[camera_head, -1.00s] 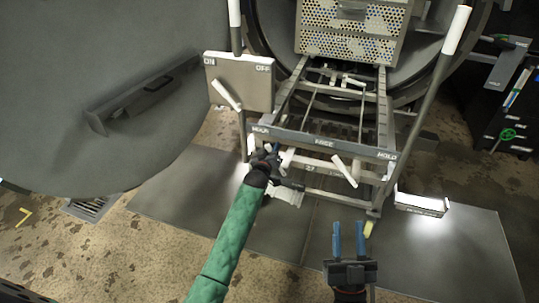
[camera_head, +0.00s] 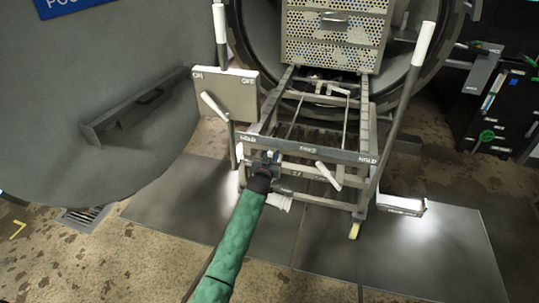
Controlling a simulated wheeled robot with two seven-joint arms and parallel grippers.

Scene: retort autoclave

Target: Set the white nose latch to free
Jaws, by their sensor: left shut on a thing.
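The trolley's front bar (camera_head: 318,152) carries a FREE label in the middle and HOLD labels at both ends. My left gripper (camera_head: 267,160) is at this bar, between the left HOLD label and FREE. A second white lever (camera_head: 328,176) slants below the bar to the right, apart from the gripper. My right gripper is out of view.
An ON/OFF box (camera_head: 235,98) with a white lever stands left of the trolley. White-topped upright handles (camera_head: 220,24) and (camera_head: 423,44) rise on both sides. A perforated crate (camera_head: 335,40) sits behind, at the vessel mouth. The large grey door (camera_head: 100,90) fills the left.

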